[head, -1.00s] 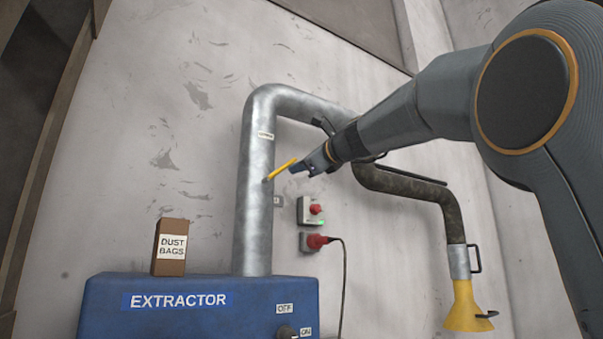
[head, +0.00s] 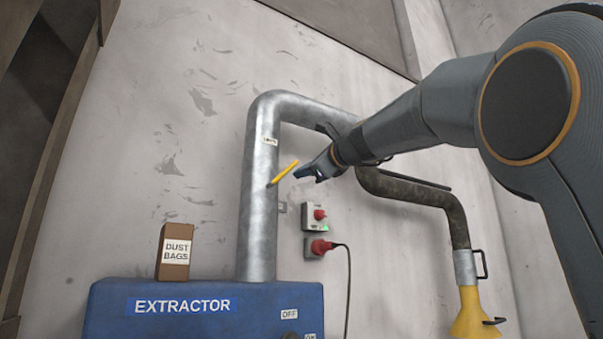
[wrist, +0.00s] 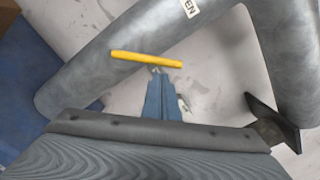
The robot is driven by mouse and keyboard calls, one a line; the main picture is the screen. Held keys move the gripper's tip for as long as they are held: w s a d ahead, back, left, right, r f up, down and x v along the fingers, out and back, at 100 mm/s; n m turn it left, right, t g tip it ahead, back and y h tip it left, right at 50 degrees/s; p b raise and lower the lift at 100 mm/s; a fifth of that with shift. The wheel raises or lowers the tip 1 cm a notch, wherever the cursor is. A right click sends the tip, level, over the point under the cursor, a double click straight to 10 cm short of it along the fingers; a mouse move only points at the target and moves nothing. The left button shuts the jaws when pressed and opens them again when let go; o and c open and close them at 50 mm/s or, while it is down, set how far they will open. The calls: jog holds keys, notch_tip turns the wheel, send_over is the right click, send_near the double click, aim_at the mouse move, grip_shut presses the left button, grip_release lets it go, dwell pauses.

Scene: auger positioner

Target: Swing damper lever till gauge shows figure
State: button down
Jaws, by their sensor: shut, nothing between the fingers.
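The yellow damper lever (head: 284,172) sticks out from the upright grey metal duct (head: 262,215), tilted up to the right. In the wrist view the lever (wrist: 147,60) lies nearly level across the picture, just beyond the fingertips. My gripper (head: 298,174) is shut and empty, close to the lever's right side in the head view. In the wrist view my gripper's blue fingers (wrist: 159,74) point at the lever's middle; I cannot tell whether they touch it. A small label on the duct (head: 270,141) is too small to read fully. No gauge face can be made out.
The blue extractor box (head: 205,325) stands below, with a box of dust bags (head: 175,252) on top. A red-button switch box (head: 315,216) and a red plug (head: 320,247) are on the wall below my gripper. A dark hose (head: 430,198) hangs at right.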

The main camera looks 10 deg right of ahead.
jog(key=s+d+f+b, duration=0.2)
jog(key=s+d+b, duration=0.3)
jog(key=s, duration=0.3)
jog(key=shift+s+d+f, duration=0.25)
jog(key=shift+s+d, duration=0.15)
jog(key=shift+d, duration=0.4)
